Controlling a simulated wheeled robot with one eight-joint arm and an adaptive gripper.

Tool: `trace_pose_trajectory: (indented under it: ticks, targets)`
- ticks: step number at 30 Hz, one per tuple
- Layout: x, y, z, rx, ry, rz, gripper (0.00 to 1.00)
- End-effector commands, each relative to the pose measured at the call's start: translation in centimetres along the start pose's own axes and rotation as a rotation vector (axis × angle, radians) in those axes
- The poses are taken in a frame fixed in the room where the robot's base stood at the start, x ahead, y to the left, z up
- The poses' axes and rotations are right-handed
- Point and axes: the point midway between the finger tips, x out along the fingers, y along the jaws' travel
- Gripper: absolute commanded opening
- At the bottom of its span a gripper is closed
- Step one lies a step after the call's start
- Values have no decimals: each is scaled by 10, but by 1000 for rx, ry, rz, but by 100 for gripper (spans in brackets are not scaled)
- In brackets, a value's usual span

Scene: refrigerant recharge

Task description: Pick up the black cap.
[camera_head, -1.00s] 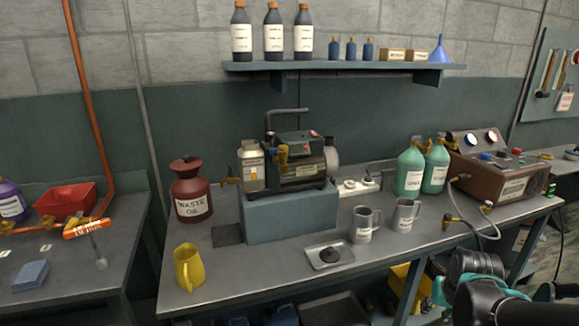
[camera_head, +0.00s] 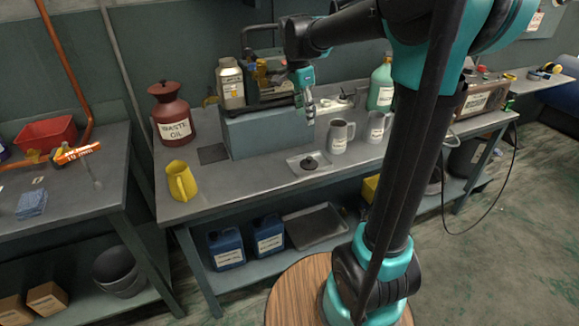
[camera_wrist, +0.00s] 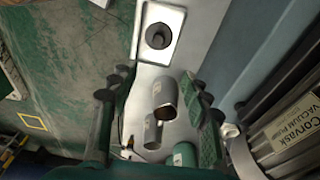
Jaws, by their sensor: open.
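The black cap (camera_head: 309,162) lies on a small pale square tray (camera_head: 297,168) on the workbench, left of the grey mugs. In the wrist view the cap (camera_wrist: 158,36) sits on the tray (camera_wrist: 176,18) at the top, beyond my fingertips. My gripper (camera_head: 308,115) is above the bench, in front of the blue-grey block and higher than the cap. In the wrist view my gripper (camera_wrist: 158,78) has its two fingers apart, with nothing held between them; a grey mug shows below, in the gap.
Two grey mugs (camera_head: 340,137) (camera_head: 375,128) stand right of the tray. The pump (camera_head: 270,85) on its block (camera_head: 265,133) is close behind my gripper. A yellow jug (camera_head: 181,181) and the waste oil can (camera_head: 172,117) stand to the left. Bench between jug and tray is clear.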

Motion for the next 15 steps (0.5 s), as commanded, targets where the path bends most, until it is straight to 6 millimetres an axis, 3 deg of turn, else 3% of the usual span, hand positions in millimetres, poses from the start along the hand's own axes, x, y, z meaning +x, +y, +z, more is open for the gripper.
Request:
trace_pose_trajectory:
  ticks: [5, 15]
  targets:
    - [13, -3, 0, 26, 3, 6, 48]
    - [80, -2, 0, 25, 2, 5, 48]
